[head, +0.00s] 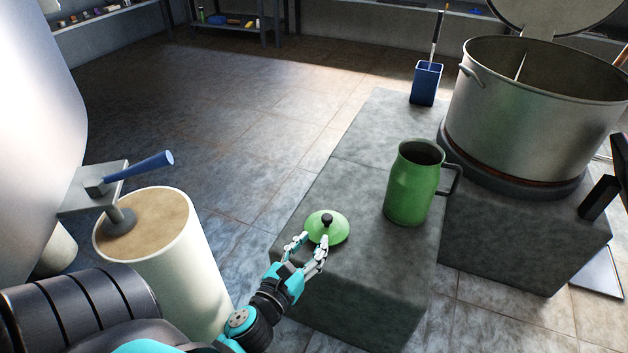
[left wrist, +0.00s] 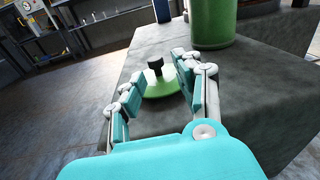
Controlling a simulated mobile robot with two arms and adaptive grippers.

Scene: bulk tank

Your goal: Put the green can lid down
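The green can lid (head: 337,231) has a black knob and lies on top of the grey stone block (head: 365,260), near its left edge. It also shows in the left wrist view (left wrist: 158,88), with its knob upright between the fingers. The green can (head: 408,190) stands upright and open on the same block, behind and right of the lid. My left gripper (head: 305,245) is open at the near side of the lid, its fingers spread and apart from the knob. In the left wrist view the gripper (left wrist: 150,80) holds nothing. My right gripper is not in view.
A large steel pot (head: 535,100) with a raised lid stands at the back right. A white cylinder (head: 165,270) under a blue-handled valve (head: 140,166) is at left. The floor between is clear.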

